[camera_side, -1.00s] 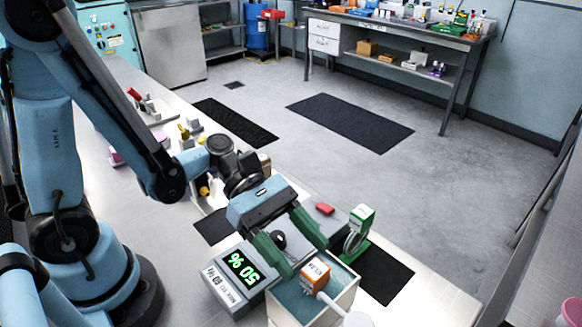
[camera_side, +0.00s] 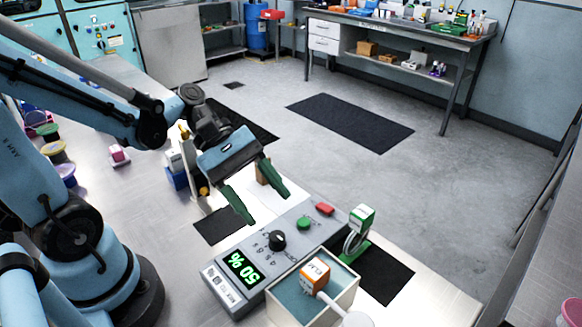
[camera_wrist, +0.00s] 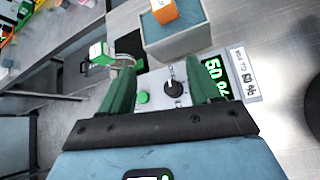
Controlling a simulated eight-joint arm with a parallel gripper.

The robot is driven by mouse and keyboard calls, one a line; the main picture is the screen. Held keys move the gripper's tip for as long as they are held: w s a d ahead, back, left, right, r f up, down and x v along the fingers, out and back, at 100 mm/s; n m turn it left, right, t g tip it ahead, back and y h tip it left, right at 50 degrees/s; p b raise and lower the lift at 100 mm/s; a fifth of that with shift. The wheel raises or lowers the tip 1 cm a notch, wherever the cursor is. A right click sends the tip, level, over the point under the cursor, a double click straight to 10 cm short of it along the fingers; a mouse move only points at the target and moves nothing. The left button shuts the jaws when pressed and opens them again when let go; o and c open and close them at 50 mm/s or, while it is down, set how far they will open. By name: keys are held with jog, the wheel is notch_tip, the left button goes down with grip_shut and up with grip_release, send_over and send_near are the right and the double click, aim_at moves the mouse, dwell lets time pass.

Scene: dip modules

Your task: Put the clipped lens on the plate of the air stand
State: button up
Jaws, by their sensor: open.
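My gripper (camera_side: 268,208) is open and empty, raised above the far end of the grey control box; it also shows in the wrist view (camera_wrist: 165,55). A green-and-white block with a clear ring below it (camera_side: 355,238) stands upright on a green base beside the box; this looks like the clipped lens, and it also shows in the wrist view (camera_wrist: 99,53). An orange-and-white block with a white rod (camera_side: 316,273) sits in a teal-lined tub (camera_side: 352,296). I cannot tell which thing is the air stand or its plate.
The grey control box (camera_side: 215,283) has a black knob (camera_side: 278,240), a green button (camera_side: 304,223), a red switch (camera_side: 325,208) and a "50 %" display (camera_side: 243,267). Coloured cups (camera_side: 54,151) stand at left. Bare bench (camera_side: 130,195) lies between.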

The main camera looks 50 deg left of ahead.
jog(key=w+a+m+t+y, duration=0.3)
jog(key=a+m+t+y, duration=0.2)
jog(key=m, duration=0.9)
jog(key=a+y, duration=0.2)
jog(key=y, duration=0.2)
jog(key=shift+a+r+y, duration=0.25)
jog(key=shift+a+y, duration=0.15)
jog(key=shift+o, duration=0.5)
jog(key=shift+w+a+r+m+t+y, duration=0.15)
jog(key=shift+a+r+m+t+y, duration=0.2)
jog(key=shift+m, duration=0.55)
